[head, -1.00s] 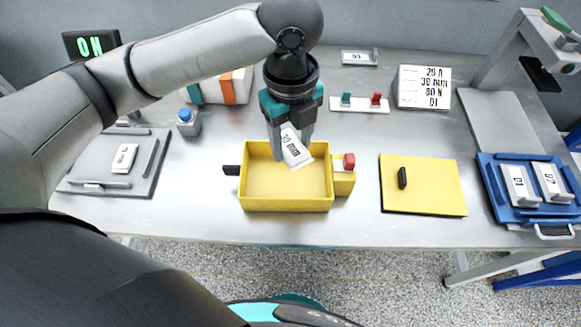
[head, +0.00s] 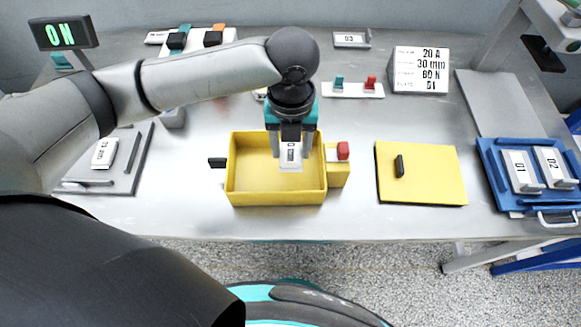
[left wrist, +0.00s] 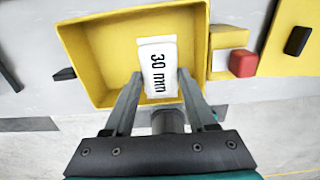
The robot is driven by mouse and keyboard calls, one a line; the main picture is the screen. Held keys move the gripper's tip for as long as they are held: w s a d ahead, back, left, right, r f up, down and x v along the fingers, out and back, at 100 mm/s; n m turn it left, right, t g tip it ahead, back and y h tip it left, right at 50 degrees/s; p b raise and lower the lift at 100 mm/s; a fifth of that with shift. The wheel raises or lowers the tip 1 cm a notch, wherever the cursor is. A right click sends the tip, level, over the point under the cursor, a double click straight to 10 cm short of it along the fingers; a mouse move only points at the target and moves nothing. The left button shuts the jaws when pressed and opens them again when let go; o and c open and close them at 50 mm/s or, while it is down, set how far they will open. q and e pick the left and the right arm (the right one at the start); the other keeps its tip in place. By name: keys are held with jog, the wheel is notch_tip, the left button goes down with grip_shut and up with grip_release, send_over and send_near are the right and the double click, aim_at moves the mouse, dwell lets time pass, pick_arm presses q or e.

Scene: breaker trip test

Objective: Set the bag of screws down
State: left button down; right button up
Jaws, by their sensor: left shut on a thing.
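My left gripper (head: 291,155) points down over the open yellow box (head: 276,198) and is shut on a white piece (head: 290,154) marked "30 mm". The label reads clearly on the piece in the left wrist view (left wrist: 158,68), where it lies between the two fingers. The piece is over or inside the box, right of its middle; I cannot tell whether it touches the floor. The box's rim shows in the left wrist view (left wrist: 75,50). My right gripper is not in view.
A red button (head: 343,150) is at the box's right side and a black handle (head: 217,162) at its left. A yellow lid-like plate (head: 430,186) with a black knob lies to the right. A blue tray (head: 497,190) is at far right. A sign (head: 420,70) stands behind.

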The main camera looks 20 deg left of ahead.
aim_at(291, 175)
pick_arm(q)
notch_tip(291, 175, down, 8)
jog(key=shift+r+b, duration=0.25)
jog(key=shift+b, duration=0.6)
jog(key=shift+c, duration=1)
grip_release()
jog(key=shift+f, duration=0.1)
notch_tip(291, 175, up, 12)
jog(key=p, duration=0.3)
jog(key=shift+r, duration=0.2)
